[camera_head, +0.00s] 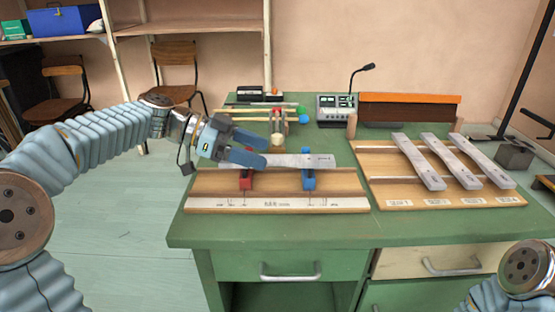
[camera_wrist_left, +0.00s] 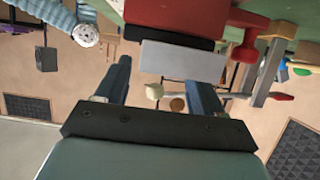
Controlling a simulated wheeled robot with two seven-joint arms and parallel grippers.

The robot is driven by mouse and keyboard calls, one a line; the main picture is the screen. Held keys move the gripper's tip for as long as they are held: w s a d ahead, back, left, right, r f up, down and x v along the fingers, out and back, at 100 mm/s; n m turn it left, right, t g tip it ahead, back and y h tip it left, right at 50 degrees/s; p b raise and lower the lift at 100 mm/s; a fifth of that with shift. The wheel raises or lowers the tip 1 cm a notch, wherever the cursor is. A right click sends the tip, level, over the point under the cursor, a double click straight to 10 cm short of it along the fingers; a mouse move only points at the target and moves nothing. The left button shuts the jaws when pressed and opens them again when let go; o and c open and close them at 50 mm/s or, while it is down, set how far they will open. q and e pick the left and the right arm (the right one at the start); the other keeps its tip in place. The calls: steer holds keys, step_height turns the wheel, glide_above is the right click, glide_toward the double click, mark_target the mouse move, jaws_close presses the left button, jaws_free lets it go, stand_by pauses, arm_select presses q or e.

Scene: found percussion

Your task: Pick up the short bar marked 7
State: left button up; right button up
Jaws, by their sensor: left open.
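A grey metal bar (camera_head: 300,160) lies across a red support (camera_head: 246,180) and a blue support (camera_head: 309,178) on a wooden board. It has a small dark mark near its right end, too small to read. My left gripper (camera_head: 266,150) is open at the bar's left end. In the left wrist view, the bar's grey end (camera_wrist_left: 182,61) shows by the fingertips of the left gripper (camera_wrist_left: 160,78), with the red support (camera_wrist_left: 180,18) beyond. I cannot tell whether the fingers touch the bar. My right gripper is out of view.
A second wooden board (camera_head: 375,170) on the right holds three more metal bars (camera_head: 418,160) above small labels. Mallets with coloured heads (camera_head: 280,120), a control box with a microphone (camera_head: 336,108) and an orange-topped dark block (camera_head: 410,109) stand behind. The green desktop (camera_head: 290,230) is clear in front.

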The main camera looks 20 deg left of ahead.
mark_target(277, 161)
arm_select(q)
steer(key=shift+x, duration=1.35)
steer(key=shift+f, duration=0.1)
steer(key=c, duration=1.1)
steer(key=shift+c, duration=0.5)
